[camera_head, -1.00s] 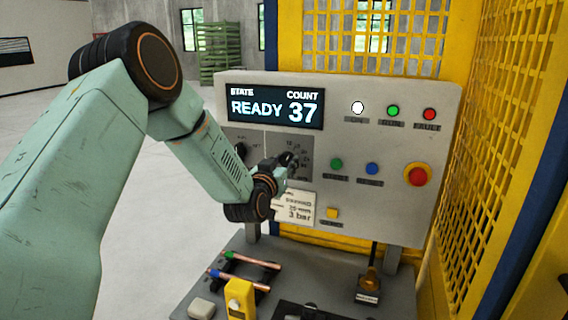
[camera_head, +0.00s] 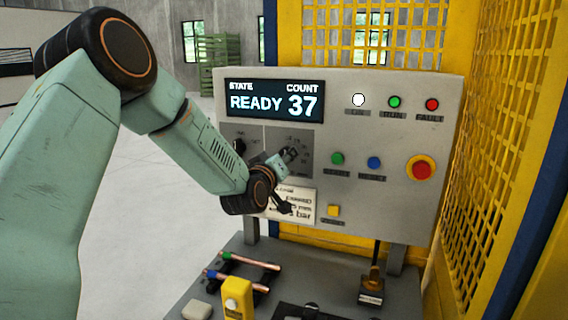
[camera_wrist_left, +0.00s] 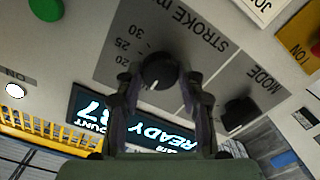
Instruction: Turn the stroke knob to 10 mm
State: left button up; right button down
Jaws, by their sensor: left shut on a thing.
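The stroke knob (camera_wrist_left: 158,72) is a dark round knob with a white mark, on a grey dial plate (camera_wrist_left: 108,68) lettered "STROKE", seen upside down in the left wrist view. The numbers 20, 25 and 30 show beside it; lower numbers are hidden by a finger. The white mark points toward the picture's bottom, on the display side. My left gripper (camera_wrist_left: 159,88) is shut on the knob, one finger on each side. In the head view my left gripper (camera_head: 289,155) is at the dial and mostly hides the knob. My right gripper is not in view.
The mode knob (camera_head: 240,147) sits close left of the dial. The display (camera_head: 274,102) reads READY, 37. Buttons and a red emergency stop (camera_head: 421,169) are to the right. Below are a placard (camera_head: 300,200) and a bench with copper tubes (camera_head: 250,261).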

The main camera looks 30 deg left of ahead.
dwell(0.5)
pick_arm(q)
jog(key=o, duration=1.2)
jog(key=shift+s+r, duration=0.1)
jog(key=shift+s, duration=0.15)
jog(key=shift+w, duration=0.15)
